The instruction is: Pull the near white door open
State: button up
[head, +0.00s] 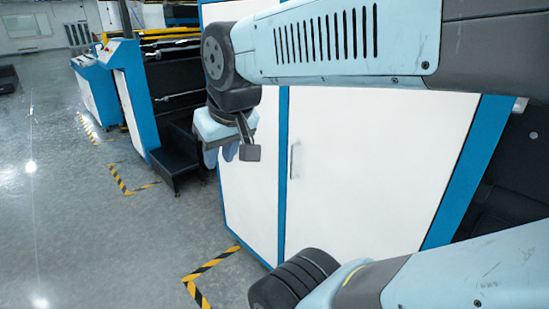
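The near white door (375,180) is a large flat panel in a blue frame, on the right of the cabinet. It looks closed, flush with its frame. A slim upright pale handle (295,160) sits near its left edge. My gripper (228,155) hangs pointing down in front of the left white door (250,190). In the picture it is left of the handle and apart from it. My arm covers the upper part of the near door.
A black step (178,160) and a blue-white machine cabinet (133,95) stand to the left. Yellow-black floor tape (210,262) marks a corner before the doors. The grey floor (80,230) at left is clear. Dark machinery (510,175) borders the right.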

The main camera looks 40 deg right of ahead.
jog(key=w+d+f+n+g+h, duration=0.8)
jog(key=w+d+f+n+h, duration=0.95)
jog(key=w+d+f, duration=0.4)
send_over(291, 178)
jog(key=shift+w+d+f+m, duration=0.1)
jog(key=shift+w+f+m, duration=0.05)
jog(key=shift+f+m, duration=0.15)
jog(key=shift+w+d+f+m, duration=0.1)
jog(key=shift+f+m, duration=0.05)
jog(key=shift+f, duration=0.25)
jog(key=shift+c, duration=0.4)
grip_shut()
